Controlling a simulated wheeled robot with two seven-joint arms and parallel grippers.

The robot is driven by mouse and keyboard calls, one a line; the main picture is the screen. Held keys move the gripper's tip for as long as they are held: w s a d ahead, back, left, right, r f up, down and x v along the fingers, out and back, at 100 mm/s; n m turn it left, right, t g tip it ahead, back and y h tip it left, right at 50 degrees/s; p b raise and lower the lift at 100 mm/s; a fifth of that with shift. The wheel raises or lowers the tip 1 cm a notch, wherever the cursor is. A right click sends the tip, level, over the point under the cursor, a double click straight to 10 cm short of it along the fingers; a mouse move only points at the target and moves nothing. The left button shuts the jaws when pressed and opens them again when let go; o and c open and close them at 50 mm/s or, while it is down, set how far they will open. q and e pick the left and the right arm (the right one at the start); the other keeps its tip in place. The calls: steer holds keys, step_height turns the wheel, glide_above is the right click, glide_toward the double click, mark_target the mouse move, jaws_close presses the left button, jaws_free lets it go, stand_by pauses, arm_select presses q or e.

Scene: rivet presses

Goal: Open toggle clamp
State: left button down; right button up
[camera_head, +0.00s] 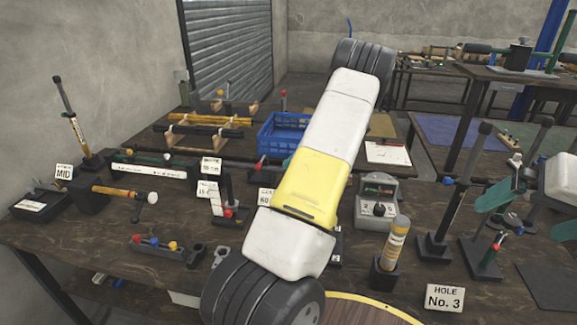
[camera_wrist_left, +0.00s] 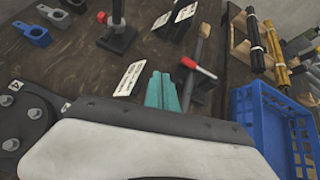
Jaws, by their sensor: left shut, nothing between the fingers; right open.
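Two clamp-like devices have red tips, and I cannot tell which is the toggle clamp. One (camera_head: 228,200) stands left of my arm, and it also shows in the left wrist view (camera_wrist_left: 117,35). The other has a grey upright lever and a red-tipped handle (camera_wrist_left: 198,68) beside the blue crate; its red tip shows in the head view (camera_head: 262,160). My left gripper (camera_wrist_left: 162,82) is shut and empty, its teal fingers left of that handle, seemingly apart from it. In the head view my arm hides it. My right gripper (camera_head: 516,214) is open and empty at the right.
A blue crate (camera_head: 277,135) stands behind my arm. Label cards (camera_head: 210,166), a grey gauge box (camera_head: 376,203), a yellow cylinder (camera_head: 393,248), several upright levers (camera_head: 440,215) and a "HOLE No. 3" sign (camera_head: 444,298) crowd the dark table.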

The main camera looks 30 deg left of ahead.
arm_select(q)
steer(key=w+a+f+m+y, duration=0.2)
steer(key=f, duration=0.1)
steer(key=w+a+f+m+y, duration=0.1)
steer(key=f, duration=0.1)
steer(key=shift+f+y, duration=0.25)
steer(key=shift+y, duration=0.15)
steer(key=x, duration=0.9)
steer(key=shift+s+a+f, duration=0.1)
steer(key=shift+a+f, duration=0.05)
steer(key=shift+r+m+g+h, duration=0.3)
steer(key=shift+r+m+g, duration=0.5)
steer(key=shift+r, duration=0.4)
steer(key=w+a+r+m+g, duration=0.1)
steer(key=w+a+r+m, duration=0.1)
steer(key=w+r, duration=0.6)
steer(key=shift+w+a+r+m, duration=0.35)
steer(key=shift+a+r+m, duration=0.05)
steer(key=shift+r, duration=0.5)
steer(key=shift+w, duration=0.1)
